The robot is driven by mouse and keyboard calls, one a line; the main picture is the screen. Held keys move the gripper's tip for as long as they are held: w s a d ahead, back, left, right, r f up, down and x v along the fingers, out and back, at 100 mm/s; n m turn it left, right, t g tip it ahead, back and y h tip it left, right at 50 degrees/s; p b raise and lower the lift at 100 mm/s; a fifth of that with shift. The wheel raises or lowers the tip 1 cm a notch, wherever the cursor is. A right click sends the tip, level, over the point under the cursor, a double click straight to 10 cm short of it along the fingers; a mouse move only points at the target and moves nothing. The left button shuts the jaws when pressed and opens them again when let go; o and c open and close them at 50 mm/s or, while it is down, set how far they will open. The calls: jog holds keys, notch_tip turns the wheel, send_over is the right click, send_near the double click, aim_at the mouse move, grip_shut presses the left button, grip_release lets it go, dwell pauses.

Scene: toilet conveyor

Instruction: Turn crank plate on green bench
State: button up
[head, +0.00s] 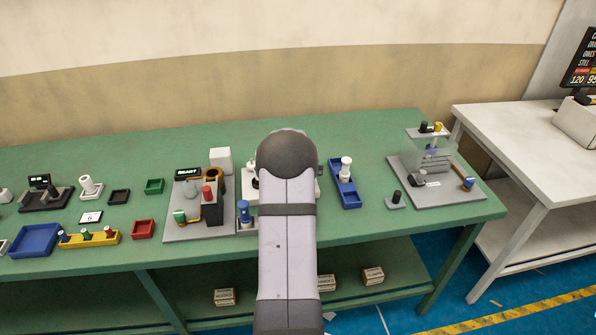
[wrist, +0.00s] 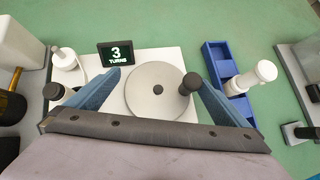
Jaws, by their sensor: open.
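The crank plate is a round grey disc (wrist: 150,101) on a white base (wrist: 181,60) in the wrist view. It has a dark hub at its centre and a dark upright crank knob (wrist: 190,83) near its right edge. My gripper (wrist: 156,82) is open above the plate, its blue fingers on either side. The knob appears between the fingers, close to the right one; I cannot tell if they touch. A small black display (wrist: 115,54) behind the plate reads "3 TURNS". In the head view my arm hides the plate and gripper; all stands on the green bench (head: 372,132).
A blue tray (head: 347,194) with a white-topped piece stands right of the crank base. A grey station with a red-topped part (head: 208,192) is on the left. A grey platform with a clear cover (head: 433,158) is at the far right. Bench between them is mostly clear.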

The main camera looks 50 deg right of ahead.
jog(key=shift+w+d+f, duration=0.2)
jog(key=shift+d+f, duration=0.25)
jog(key=shift+f, duration=0.05)
jog(key=c, duration=0.8)
jog(key=shift+c, duration=0.2)
jog(key=shift+n+b, duration=0.3)
